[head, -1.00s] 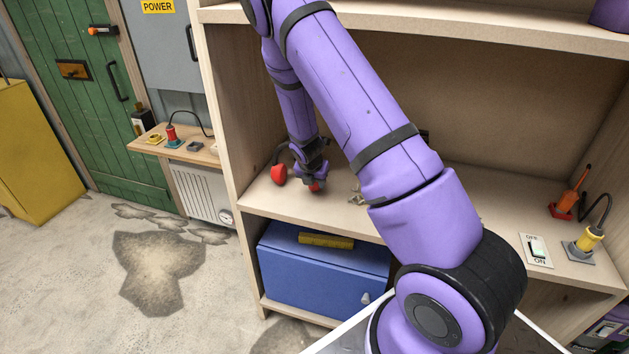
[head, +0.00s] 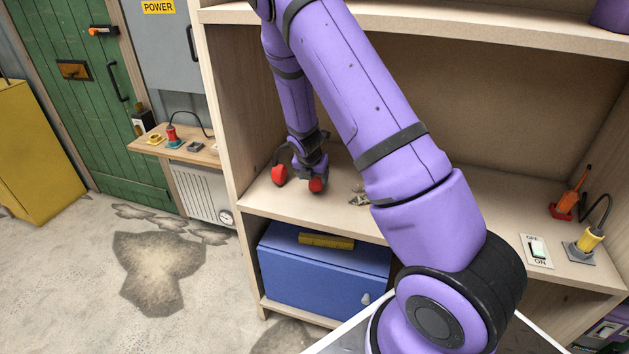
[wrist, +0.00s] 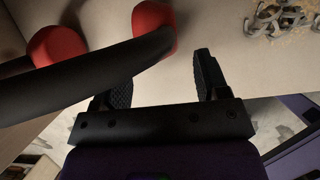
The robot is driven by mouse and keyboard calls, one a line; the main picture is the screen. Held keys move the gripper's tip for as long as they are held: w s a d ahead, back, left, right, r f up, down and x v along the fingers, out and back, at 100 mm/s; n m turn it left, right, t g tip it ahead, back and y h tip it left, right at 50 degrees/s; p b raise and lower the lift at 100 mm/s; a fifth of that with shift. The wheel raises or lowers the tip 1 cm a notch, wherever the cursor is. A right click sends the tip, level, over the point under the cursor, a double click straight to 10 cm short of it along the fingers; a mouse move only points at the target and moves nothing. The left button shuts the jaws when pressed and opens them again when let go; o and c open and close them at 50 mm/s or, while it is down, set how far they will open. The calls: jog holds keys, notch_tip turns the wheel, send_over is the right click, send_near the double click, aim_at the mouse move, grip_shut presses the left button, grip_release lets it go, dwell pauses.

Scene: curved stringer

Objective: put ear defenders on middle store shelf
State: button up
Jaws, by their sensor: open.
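The ear defenders have two red cups and a black band. In the head view their left cup (head: 279,174) and right cup (head: 317,184) sit on the middle shelf (head: 325,211), near its left end. My gripper (head: 311,170) is right at the right cup and partly hides the band. In the wrist view my gripper (wrist: 163,72) is open, with nothing seen between its fingers. The band (wrist: 100,72) crosses in front of the left finger, and the red cups (wrist: 57,45) lie above it. I cannot tell if the finger touches the band.
A small pile of metal pieces (head: 358,194) lies on the shelf right of my gripper, also seen in the wrist view (wrist: 277,18). A switch (head: 537,250) and tools (head: 570,192) stand at the shelf's right end. A blue box (head: 322,275) is below.

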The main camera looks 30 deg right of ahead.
jog(key=s+a+r+m+y, duration=0.1)
jog(key=s+a+r+m, duration=0.3)
jog(key=r, duration=0.5)
jog(key=s+a+r+m+t, duration=0.15)
jog(key=s+r+m, duration=0.35)
jog(key=r, duration=0.5)
jog(key=s+a+r+m+y, duration=0.1)
jog(key=s+a+r+m, duration=0.3)
jog(key=r, duration=0.5)
jog(key=s+a+r+m, duration=0.1)
jog(key=s+r+m, duration=0.2)
jog(key=s, duration=0.4)
jog(key=s+a+r+m+y, duration=0.1)
jog(key=s+a+r+m, duration=0.1)
jog(key=s+m, duration=0.3)
jog(key=s+a+r+m, duration=0.2)
jog(key=s+r+m, duration=0.2)
jog(key=s, duration=0.4)
jog(key=shift+s+r+m+t+y, duration=0.35)
jog(key=shift+r+t, duration=0.1)
jog(key=shift+r, duration=0.15)
